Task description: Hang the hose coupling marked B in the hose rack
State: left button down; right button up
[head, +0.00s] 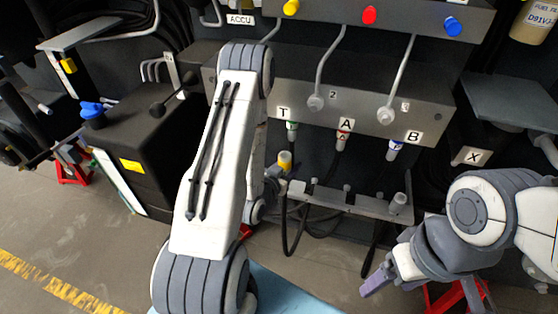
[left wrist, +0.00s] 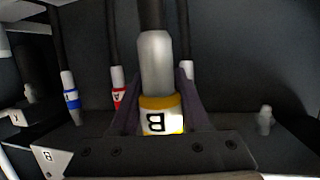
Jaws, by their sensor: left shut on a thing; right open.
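My left gripper (left wrist: 160,106) is shut on the hose coupling marked B (left wrist: 162,116), which has a metal sleeve, a yellow band and a white label; its letter shows upside down in the left wrist view. A dark hose runs from it. In the head view, its yellow band (head: 285,161) shows beside my left gripper (head: 274,184), just below the T port; my forearm hides part of the gripper. The hose rack (head: 330,199), a grey slotted ledge, lies to the right and below. My right gripper (head: 377,283) is open and empty, low at the right.
A green-banded coupling (head: 292,131), a red-banded one (head: 342,138) and a blue-banded one (head: 394,150) sit at the panel ports labelled T, A and B. A metal stub (head: 398,203) stands at the rack's right end. Loose hoses (head: 287,235) hang below the rack.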

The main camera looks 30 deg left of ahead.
pick_arm(q)
jog(key=w+d, duration=0.1)
jog(key=d, duration=0.5)
jog(key=shift+w+d, duration=0.35)
jog(key=shift+d, duration=0.05)
notch_tip(320, 180, down, 2)
jog(key=shift+f+b, duration=0.2)
jog(key=shift+b, duration=0.95)
